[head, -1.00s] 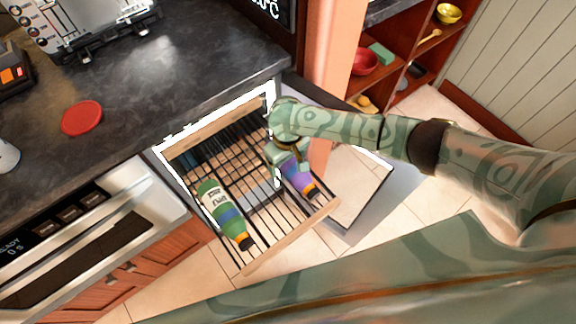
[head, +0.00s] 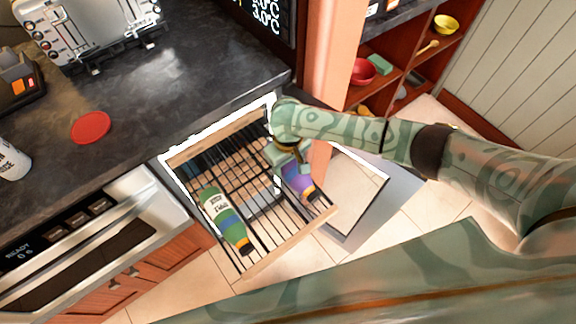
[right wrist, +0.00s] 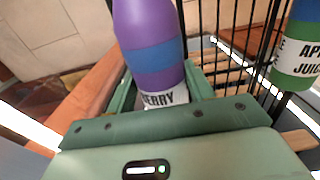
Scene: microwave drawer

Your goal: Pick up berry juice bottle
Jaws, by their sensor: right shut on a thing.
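The purple berry juice bottle (head: 300,182) is at the right side of the pulled-out wire drawer (head: 262,262). In the right wrist view the bottle (right wrist: 152,45) has a blue band and a white label reading "BERRY". My right gripper (head: 288,160) reaches down over the drawer and is shut on this bottle, with a jaw on either side of it in the right wrist view (right wrist: 158,90). The gripper hides part of the bottle in the head view. A green apple juice bottle (head: 226,220) lies at the drawer's left. My left gripper is not in view.
The dark countertop (head: 190,70) with a red disc (head: 91,127) is left of the drawer. An open door (head: 355,195) stands right of the drawer. An oven (head: 95,235) is at lower left, and shelves (head: 400,70) are behind.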

